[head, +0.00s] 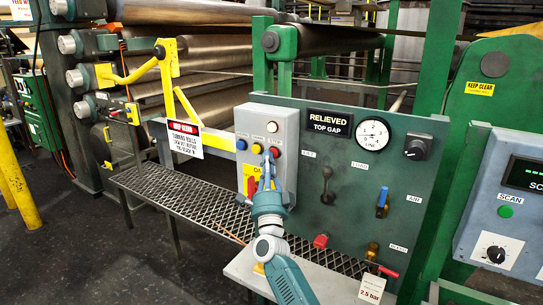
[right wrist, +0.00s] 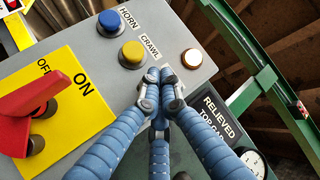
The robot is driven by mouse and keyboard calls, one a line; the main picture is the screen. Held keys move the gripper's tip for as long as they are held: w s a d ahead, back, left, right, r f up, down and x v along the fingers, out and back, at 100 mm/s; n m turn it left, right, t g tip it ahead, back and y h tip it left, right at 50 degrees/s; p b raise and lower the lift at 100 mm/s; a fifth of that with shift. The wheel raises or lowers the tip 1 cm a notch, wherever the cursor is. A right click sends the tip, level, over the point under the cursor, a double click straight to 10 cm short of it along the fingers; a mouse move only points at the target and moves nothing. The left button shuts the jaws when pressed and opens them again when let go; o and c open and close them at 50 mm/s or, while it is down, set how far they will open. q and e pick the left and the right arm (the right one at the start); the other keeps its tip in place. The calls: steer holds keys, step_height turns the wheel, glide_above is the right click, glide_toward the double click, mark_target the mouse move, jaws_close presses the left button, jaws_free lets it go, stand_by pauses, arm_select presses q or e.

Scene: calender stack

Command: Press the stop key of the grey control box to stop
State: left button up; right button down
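The grey control box (head: 284,118) stands at the middle of the head view, beside the green panel. It bears a blue key (head: 240,144), a yellow key (head: 257,149) and a red key (head: 275,152) in a row. In the right wrist view the blue key (right wrist: 110,22) is marked HORN and the yellow key (right wrist: 132,54) CRAWL. The red key's place there is hidden behind my fingertips. My right gripper (right wrist: 160,78) is shut and empty, its tips close in front of the box just past the yellow key. I cannot tell whether they touch. My left gripper is out of view.
A red switch handle on a yellow plate (right wrist: 75,75) sits low on the box. A pale lamp (head: 272,127) is above the keys. The green panel (head: 340,215) holds a dial (head: 372,134) and levers. A mesh shelf (head: 180,200) runs below.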

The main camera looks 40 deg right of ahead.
steer(key=shift+d, duration=0.15)
stand_by(0.4)
steer(key=shift+s+a+p, duration=0.4)
steer(key=shift+a, duration=0.55)
steer(key=a, duration=0.1)
steer(key=s+a+p, duration=0.1)
steer(key=a, duration=0.1)
steer(key=s+a, duration=0.1)
steer(key=shift+a+p, duration=0.25)
steer(key=shift+p, duration=0.15)
steer(key=shift+w, duration=0.1)
